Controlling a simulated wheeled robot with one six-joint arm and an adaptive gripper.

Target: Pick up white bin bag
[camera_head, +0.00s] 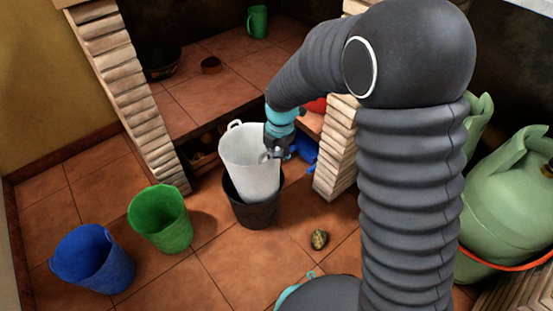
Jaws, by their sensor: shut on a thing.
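The white bin bag (251,165) looks like a pale bucket-shaped liner with a loop handle at its upper left rim. Its lower end is inside a dark bin (253,213) on the tiled floor, and most of it stands above that bin's rim. My gripper (272,154) is shut on the right side of the bag's rim. The fingertips are small in view and partly merge with the bag's edge.
A green bin (160,219) and a blue bin (91,259) stand to the left. A small mottled object (319,239) lies on the floor. Brick pillars (338,150) flank the dark bin's area. Green gas cylinders (510,195) stand at right. A green mug (257,22) is on the tiled counter.

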